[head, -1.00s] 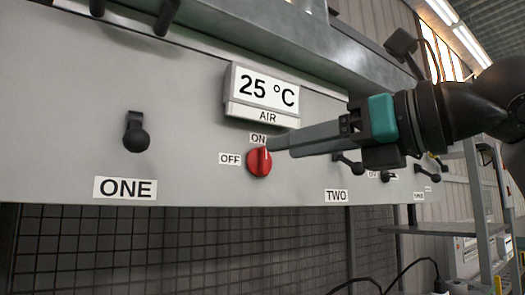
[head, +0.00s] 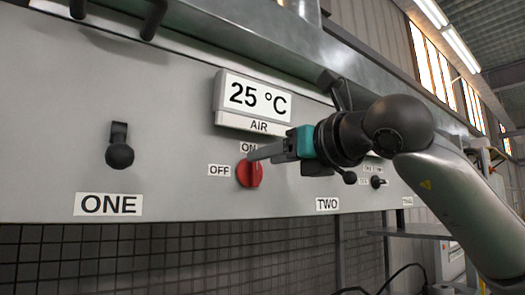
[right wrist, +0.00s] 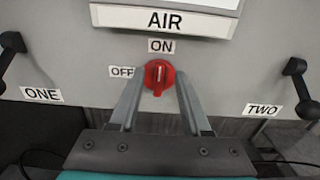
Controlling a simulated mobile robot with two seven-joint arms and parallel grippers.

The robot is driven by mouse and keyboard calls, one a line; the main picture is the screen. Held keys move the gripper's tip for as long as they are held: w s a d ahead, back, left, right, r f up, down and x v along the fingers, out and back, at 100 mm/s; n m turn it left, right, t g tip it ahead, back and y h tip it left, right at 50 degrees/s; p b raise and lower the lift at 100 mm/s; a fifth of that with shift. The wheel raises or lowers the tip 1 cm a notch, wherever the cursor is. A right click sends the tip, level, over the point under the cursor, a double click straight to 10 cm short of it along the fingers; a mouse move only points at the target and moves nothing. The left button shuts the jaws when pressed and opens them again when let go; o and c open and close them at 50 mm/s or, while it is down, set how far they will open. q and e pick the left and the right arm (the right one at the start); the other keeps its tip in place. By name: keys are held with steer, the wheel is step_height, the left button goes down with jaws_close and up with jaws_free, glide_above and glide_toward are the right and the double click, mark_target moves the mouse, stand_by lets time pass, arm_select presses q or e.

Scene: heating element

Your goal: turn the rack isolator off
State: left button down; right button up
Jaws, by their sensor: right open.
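The rack isolator is a red rotary knob (head: 250,173) on the grey panel, below the AIR display. It also shows in the right wrist view (right wrist: 158,76), where its pale mark points up toward the ON label (right wrist: 161,46). The OFF label (right wrist: 122,71) is to its left. My right gripper (head: 256,153) reaches in from the right with its fingertips at the knob in the head view. In the right wrist view the open fingers (right wrist: 160,78) stand on either side of the knob's lower part; I cannot tell whether they touch it. My left gripper is not in view.
The grey panel (head: 50,140) carries a 25 °C display (head: 257,97), a black lever (head: 119,147) above the label ONE, and more levers to the right near TWO. Dark mesh (head: 130,260) lies below. A metal ledge runs above.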

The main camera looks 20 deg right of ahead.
steer(key=shift+x, duration=1.3)
jaws_close()
